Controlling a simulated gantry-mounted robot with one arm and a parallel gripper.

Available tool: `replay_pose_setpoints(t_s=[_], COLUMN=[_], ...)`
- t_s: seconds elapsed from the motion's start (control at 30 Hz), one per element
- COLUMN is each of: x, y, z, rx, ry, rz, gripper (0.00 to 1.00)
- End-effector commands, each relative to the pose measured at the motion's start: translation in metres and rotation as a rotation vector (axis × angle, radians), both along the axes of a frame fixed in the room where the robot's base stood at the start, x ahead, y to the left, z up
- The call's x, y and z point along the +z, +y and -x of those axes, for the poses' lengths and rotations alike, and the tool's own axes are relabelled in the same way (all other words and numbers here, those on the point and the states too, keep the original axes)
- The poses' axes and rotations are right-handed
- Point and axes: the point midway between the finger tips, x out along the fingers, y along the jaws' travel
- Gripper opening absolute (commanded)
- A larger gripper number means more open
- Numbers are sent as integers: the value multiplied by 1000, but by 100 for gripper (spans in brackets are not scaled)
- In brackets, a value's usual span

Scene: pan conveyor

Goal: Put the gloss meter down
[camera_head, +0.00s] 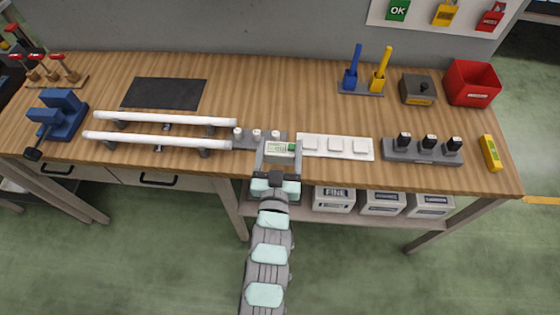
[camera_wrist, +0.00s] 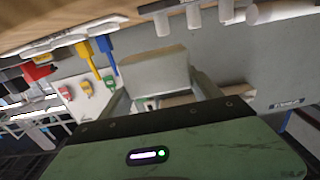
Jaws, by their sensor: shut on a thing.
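The gloss meter (camera_head: 281,148) is a small pale grey box with a greenish display and a green spot on its top. My gripper (camera_head: 279,157) is shut on it, one finger at each side, at the front edge of the bench. In the wrist view the gloss meter (camera_wrist: 153,72) shows as a plain grey block between the two fingers. Its underside is hidden in the head view, so I cannot tell whether it touches the bench.
A white tray (camera_head: 322,146) with three pale tiles lies right beside the meter. A grey block with white pegs (camera_head: 257,134) and two white rails (camera_head: 160,141) are to the left. The wooden bench (camera_head: 290,90) is clear behind.

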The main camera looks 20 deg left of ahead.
Motion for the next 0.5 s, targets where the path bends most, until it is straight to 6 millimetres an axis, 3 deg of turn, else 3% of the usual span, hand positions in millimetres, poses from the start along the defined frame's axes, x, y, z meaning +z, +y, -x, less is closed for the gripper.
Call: replay_pose_setpoints(t_s=[0.5], x=[-53], y=[0], z=[0], rx=[0], ry=[1], rz=[-1], gripper=[8])
